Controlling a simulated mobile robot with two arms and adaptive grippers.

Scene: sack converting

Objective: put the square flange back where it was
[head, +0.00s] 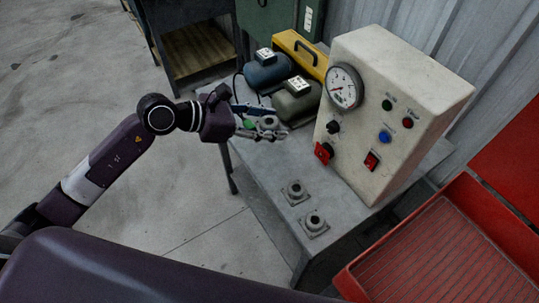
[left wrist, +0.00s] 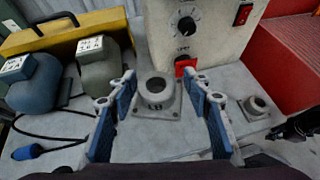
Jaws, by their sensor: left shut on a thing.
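My left gripper (head: 268,124) is over the table's left part, in front of the control box. It is shut on a grey square flange, which shows between the fingers in the left wrist view (left wrist: 157,96). The flange has a square base and a round raised collar, collar upward. In the head view the fingers partly hide it, and I cannot tell whether it touches the table. Two similar flanges stand on the bare tabletop to the lower right, one nearer the gripper (head: 295,190) and one nearer the front edge (head: 314,223).
The pale control box (head: 390,105) with gauge, knobs and a red tag stands behind the flanges. A red tray (head: 435,250) is at right. The grey tabletop (head: 262,170) is clear here.

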